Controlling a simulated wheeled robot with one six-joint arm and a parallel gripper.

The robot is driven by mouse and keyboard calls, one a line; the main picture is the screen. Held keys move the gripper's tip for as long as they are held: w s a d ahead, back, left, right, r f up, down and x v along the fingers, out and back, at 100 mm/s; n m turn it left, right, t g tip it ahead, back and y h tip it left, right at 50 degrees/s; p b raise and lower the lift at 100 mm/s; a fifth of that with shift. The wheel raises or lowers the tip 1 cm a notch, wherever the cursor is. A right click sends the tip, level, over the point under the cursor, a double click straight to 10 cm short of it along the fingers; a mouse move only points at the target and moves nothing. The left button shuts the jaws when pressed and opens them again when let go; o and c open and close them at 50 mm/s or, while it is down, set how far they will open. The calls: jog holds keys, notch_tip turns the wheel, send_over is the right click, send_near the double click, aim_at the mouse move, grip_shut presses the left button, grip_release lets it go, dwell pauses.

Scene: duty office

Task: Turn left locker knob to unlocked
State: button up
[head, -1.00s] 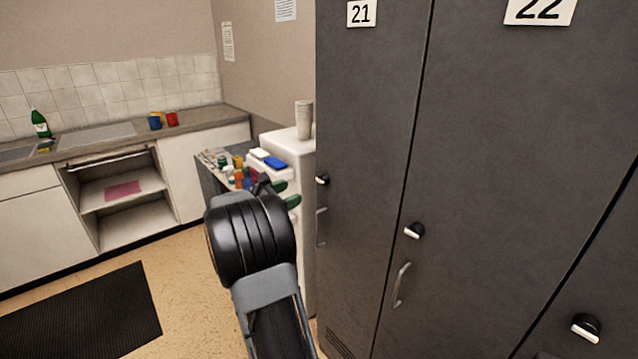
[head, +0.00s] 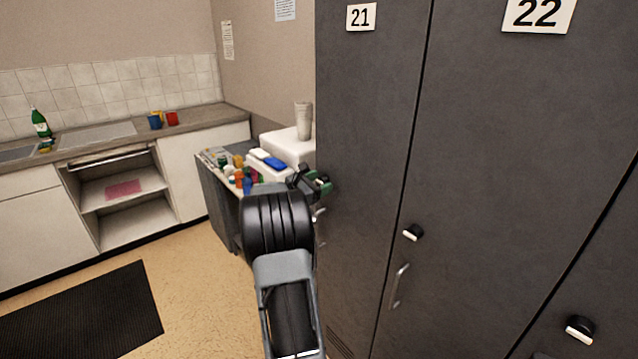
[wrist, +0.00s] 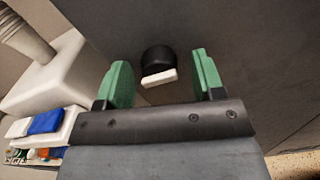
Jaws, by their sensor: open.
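The left locker, marked 21 (head: 372,110), is a dark grey door. Its knob (wrist: 158,65), black with a white bar, shows in the wrist view between the two green fingers. My gripper (wrist: 160,84) is open, with one finger on each side of the knob and apart from it. The white bar lies nearly level in the wrist view, slightly tilted. In the head view my gripper (head: 323,184) is at the left locker's knob and mostly hides it. Whether the fingertips reach past the knob's face I cannot tell.
Locker 22 (head: 500,130) has its own knob (head: 413,233) and handle (head: 399,285) to the right.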

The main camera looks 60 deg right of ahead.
jog(key=shift+c, duration=0.3)
jog(key=c, duration=0.8)
jog(key=shift+c, duration=0.2)
